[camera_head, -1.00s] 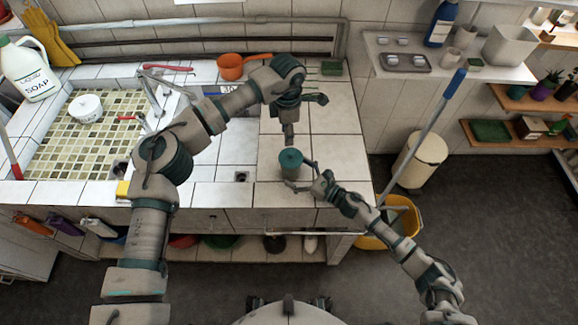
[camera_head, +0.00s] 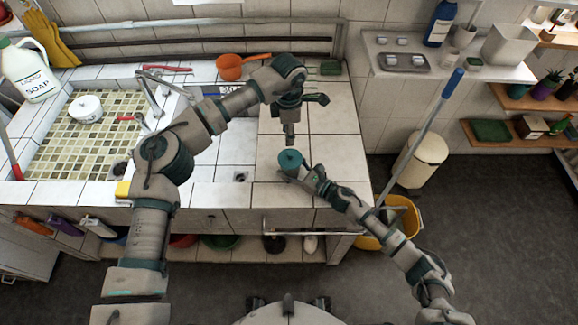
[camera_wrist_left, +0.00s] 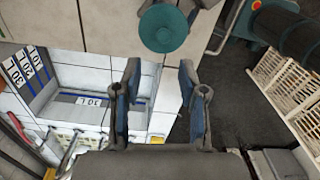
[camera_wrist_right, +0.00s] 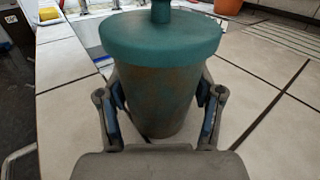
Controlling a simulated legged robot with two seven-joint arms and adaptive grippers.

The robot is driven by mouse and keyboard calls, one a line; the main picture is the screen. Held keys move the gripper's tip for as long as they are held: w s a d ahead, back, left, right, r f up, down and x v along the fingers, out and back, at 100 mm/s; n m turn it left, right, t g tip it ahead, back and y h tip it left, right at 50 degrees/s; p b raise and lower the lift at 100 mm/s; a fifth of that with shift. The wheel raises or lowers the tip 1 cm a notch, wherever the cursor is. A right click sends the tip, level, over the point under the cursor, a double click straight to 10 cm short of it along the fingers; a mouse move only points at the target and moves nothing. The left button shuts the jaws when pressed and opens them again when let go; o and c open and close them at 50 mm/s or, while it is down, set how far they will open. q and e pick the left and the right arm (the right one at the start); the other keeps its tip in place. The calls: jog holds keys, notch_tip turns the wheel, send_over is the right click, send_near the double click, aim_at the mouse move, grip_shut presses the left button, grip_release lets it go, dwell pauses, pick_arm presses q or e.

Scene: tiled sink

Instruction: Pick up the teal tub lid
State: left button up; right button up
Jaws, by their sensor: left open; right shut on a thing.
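The teal tub lid (camera_head: 290,157) sits on top of a grey-brown tub on the tiled counter near its front edge. In the right wrist view the lid (camera_wrist_right: 160,38) is round with a knob on top, and the tub body (camera_wrist_right: 158,98) stands upright below it. My right gripper (camera_wrist_right: 160,108) is shut on the tub body, one finger on each side below the lid. My left gripper (camera_head: 289,140) hangs above and behind the tub, pointing down. In the left wrist view my left gripper (camera_wrist_left: 161,75) is open and empty, with the lid (camera_wrist_left: 164,28) beyond its fingertips.
A tiled basin (camera_head: 75,135) with a white pot (camera_head: 86,108) lies at the left. An orange pan (camera_head: 230,68) and a green sponge (camera_head: 331,68) stand at the counter's back. A yellow bucket (camera_head: 400,222) with a blue-handled mop stands right of the counter. The counter's right part is mostly clear.

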aim_at(292, 154)
pick_arm(q)
jog(key=shift+o, duration=0.5)
jog(key=shift+d, duration=0.4)
jog(key=o, duration=0.4)
jog(key=shift+d, duration=0.1)
jog(key=o, duration=0.4)
jog(key=shift+n, duration=0.4)
jog(key=shift+o, duration=1.1)
jog(key=shift+s+a+n, duration=0.2)
jog(key=shift+n, duration=0.4)
jog(key=f+n, duration=0.3)
jog(key=f+n+t, duration=0.1)
jog(key=f+n, duration=0.2)
jog(key=n, duration=0.1)
jog(key=f+n, duration=0.3)
jog(key=f, duration=0.1)
jog(key=shift+d+n+t+h, duration=0.3)
jog(key=shift+t, duration=0.1)
